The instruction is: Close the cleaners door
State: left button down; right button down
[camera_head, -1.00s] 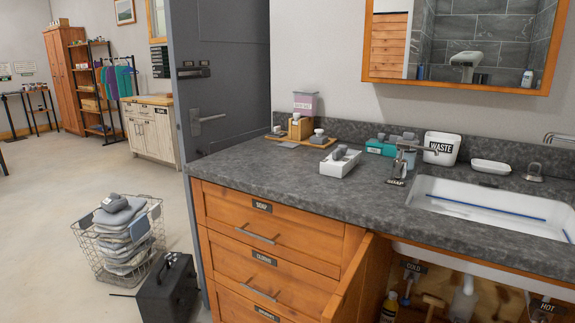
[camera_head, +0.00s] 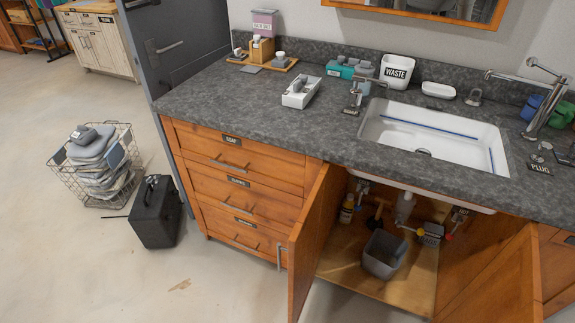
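The cabinet under the sink stands open. Its left wooden door (camera_head: 308,240) is swung out toward me, with a metal handle (camera_head: 282,258) on its outer side. Its right wooden door (camera_head: 492,272) is also swung out toward me. No label reading cleaners is legible on either door. Neither of my grippers is in view.
A stone counter (camera_head: 235,112) with a white sink (camera_head: 455,130) runs above the cabinet. Closed drawers (camera_head: 235,190) are to the left. A black case (camera_head: 156,212) and a wire basket (camera_head: 72,181) stand on the floor. The floor before the drawers is clear.

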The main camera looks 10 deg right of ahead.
aim_at(304, 240)
jog(key=i+j, duration=0.15)
jog(key=j, duration=0.15)
jog(key=i+j, duration=0.1)
jog(key=j, duration=0.25)
jog(key=i+j, duration=0.15)
jog(key=j, duration=0.15)
jog(key=i+j, duration=0.1)
jog(key=j, duration=0.2)
jog(key=j+z, duration=0.1)
jog(key=z, duration=0.3)
jog(key=j+z, duration=0.15)
jog(key=z, duration=0.3)
jog(key=j+z, duration=0.1)
jog(key=z, duration=0.3)
jog(key=j+z, duration=0.15)
jog(key=z, duration=0.25)
